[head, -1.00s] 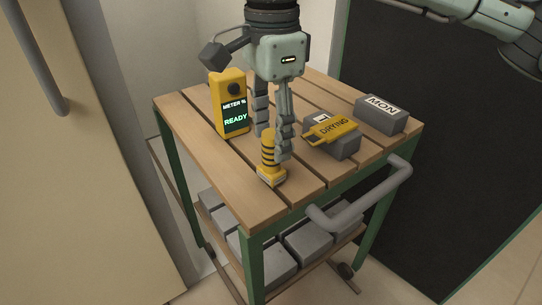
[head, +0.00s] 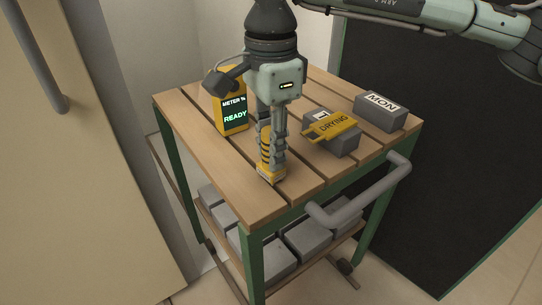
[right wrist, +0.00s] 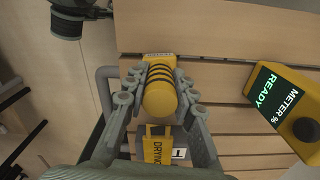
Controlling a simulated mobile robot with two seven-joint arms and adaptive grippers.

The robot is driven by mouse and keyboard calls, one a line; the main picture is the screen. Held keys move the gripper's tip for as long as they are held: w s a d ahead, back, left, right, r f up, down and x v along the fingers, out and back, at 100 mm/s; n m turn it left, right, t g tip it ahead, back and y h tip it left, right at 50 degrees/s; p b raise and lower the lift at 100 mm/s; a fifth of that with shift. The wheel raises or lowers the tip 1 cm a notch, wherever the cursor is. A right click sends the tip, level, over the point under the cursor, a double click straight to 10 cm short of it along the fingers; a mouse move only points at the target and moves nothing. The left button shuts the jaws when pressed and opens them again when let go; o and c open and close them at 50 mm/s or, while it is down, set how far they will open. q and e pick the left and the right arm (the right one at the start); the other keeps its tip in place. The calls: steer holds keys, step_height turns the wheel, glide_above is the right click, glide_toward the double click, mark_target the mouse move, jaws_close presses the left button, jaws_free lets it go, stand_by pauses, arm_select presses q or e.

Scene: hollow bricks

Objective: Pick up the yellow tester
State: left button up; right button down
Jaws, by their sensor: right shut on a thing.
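The yellow tester (head: 265,172), a small upright cylinder with dark bands and a square foot, stands on the slatted cart top near its front left. My right gripper (head: 271,155) comes down from above and is shut on the tester's banded body. In the right wrist view, the fingers of the right gripper (right wrist: 160,95) lie on both sides of the tester (right wrist: 159,97). The fingers hide part of the tester in the head view. Its foot appears to rest on the wood. My left gripper is not in view.
A yellow meter (head: 234,117) reading READY stands behind the gripper. To the right lie a grey brick (head: 345,145) with a yellow DRYING tag (head: 331,128) and a grey MON brick (head: 380,111). The cart (head: 217,182) has a front handle (head: 360,200) and several bricks below.

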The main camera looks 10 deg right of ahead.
mark_target(269, 127)
steer(key=shift+r, duration=0.45)
steer(key=r, duration=0.3)
steer(key=shift+s+a+r+b, duration=0.25)
steer(key=shift+s+r+b, duration=0.05)
steer(key=shift+s+b, duration=0.1)
arm_select(q)
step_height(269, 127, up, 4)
steer(key=shift+b, duration=0.45)
arm_select(e)
steer(key=s+a+r, duration=0.4)
steer(key=s+r, duration=0.2)
steer(key=s, duration=0.4)
steer(key=shift+r, duration=0.25)
steer(key=shift+a, duration=0.1)
